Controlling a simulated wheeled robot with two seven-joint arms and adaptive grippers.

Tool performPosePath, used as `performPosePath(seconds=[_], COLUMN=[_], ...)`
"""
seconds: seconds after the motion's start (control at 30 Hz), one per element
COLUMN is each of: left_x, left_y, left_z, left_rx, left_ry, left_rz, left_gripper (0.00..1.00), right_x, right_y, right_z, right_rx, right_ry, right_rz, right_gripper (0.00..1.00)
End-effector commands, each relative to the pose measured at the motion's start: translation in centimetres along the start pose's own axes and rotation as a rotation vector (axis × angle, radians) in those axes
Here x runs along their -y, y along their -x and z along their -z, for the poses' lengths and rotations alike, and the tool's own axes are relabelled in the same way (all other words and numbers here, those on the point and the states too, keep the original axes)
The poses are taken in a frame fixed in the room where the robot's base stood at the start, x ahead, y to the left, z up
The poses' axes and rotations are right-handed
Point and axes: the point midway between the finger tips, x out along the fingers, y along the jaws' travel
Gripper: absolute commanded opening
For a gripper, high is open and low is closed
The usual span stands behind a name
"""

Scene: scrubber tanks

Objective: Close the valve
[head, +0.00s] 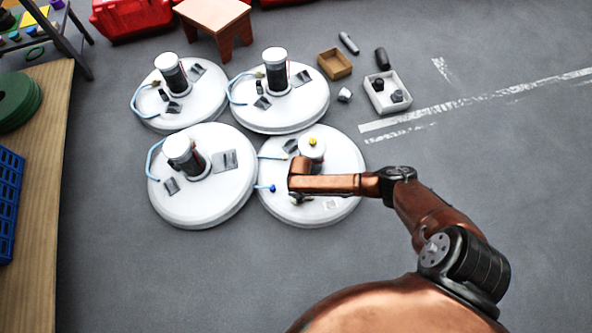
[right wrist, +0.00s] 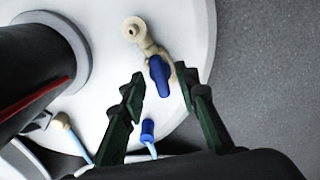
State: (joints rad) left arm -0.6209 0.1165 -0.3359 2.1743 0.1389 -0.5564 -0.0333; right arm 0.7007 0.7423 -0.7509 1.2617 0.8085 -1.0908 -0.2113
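The valve is a beige fitting (right wrist: 136,30) with a blue handle (right wrist: 159,80), on the white tank lid in the right wrist view. My right gripper (right wrist: 161,76) is open, with its dark green fingertips on either side of the blue handle. Whether they touch it I cannot tell. A separate blue piece with a light blue tube (right wrist: 148,132) lies lower, between the fingers. In the head view my copper right arm reaches over the front right tank (head: 345,160), and its wrist hides most of the gripper and valve. My left gripper is not in view.
Three other white tanks (head: 190,205) stand close by. A dark canister (right wrist: 30,75) rises left of the fingers in the wrist view. A white box (head: 372,98) and a brown box (head: 333,63) sit behind. The grey floor at right is mostly clear.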

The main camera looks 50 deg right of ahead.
Motion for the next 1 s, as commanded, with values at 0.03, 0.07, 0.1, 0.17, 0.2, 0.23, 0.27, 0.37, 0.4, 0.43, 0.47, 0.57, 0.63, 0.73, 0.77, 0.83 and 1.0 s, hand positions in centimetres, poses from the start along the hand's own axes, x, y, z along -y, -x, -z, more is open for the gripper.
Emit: performPosePath(seconds=[0.03, 0.07, 0.1, 0.17, 0.2, 0.23, 0.27, 0.37, 0.4, 0.43, 0.47, 0.57, 0.63, 0.73, 0.77, 0.83, 1.0], left_x=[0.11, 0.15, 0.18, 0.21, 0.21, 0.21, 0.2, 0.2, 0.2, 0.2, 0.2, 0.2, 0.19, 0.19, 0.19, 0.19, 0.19], left_y=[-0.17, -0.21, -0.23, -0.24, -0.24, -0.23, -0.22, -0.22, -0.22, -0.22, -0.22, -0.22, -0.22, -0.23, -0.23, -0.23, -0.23], left_z=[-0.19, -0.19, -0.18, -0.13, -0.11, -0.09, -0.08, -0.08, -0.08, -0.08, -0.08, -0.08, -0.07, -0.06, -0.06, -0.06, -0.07], left_rx=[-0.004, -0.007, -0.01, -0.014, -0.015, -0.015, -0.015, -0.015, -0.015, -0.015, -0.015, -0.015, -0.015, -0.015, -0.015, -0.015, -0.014], left_ry=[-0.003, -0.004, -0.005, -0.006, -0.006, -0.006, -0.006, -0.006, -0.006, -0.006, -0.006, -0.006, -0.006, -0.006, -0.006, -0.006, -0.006], left_rz=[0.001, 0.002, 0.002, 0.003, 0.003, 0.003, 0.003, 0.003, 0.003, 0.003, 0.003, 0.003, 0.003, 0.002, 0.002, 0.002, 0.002], left_gripper=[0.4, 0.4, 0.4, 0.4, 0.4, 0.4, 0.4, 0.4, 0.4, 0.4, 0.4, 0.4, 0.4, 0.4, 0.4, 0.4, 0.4], right_x=[-0.01, -0.02, -0.03, -0.04, -0.05, -0.05, -0.05, -0.05, -0.04, -0.04, -0.04, -0.04, -0.03, -0.04, -0.04, -0.05, -0.08], right_y=[-0.28, -0.32, -0.34, -0.34, -0.32, -0.3, -0.29, -0.28, -0.28, -0.28, -0.28, -0.29, -0.29, -0.29, -0.29, -0.29, -0.29], right_z=[-0.03, -0.02, -0.01, 0.01, 0.03, 0.04, 0.04, 0.04, 0.04, 0.04, 0.04, 0.03, 0.03, 0.02, 0.02, 0.01, 0.0], right_rx=[0.001, 0.001, 0.0, 0.0, 0.0, -0.001, -0.001, -0.001, -0.001, -0.001, -0.001, -0.001, -0.001, -0.001, -0.001, 0.0, 0.0], right_ry=[0.0, 0.0, 0.0, 0.0, 0.0, 0.0, 0.0, 0.0, 0.0, 0.0, 0.0, 0.0, 0.0, 0.0, 0.0, 0.0, 0.0], right_rz=[0.0, 0.0, 0.0, -0.001, -0.001, -0.001, -0.001, -0.001, -0.001, -0.001, -0.001, -0.001, -0.001, -0.001, -0.001, -0.001, -0.002], right_gripper=[0.29, 0.29, 0.29, 0.29, 0.29, 0.29, 0.29, 0.29, 0.27, 0.25, 0.23, 0.16, 0.11, 0.04, 0.02, 0.0, 0.0])
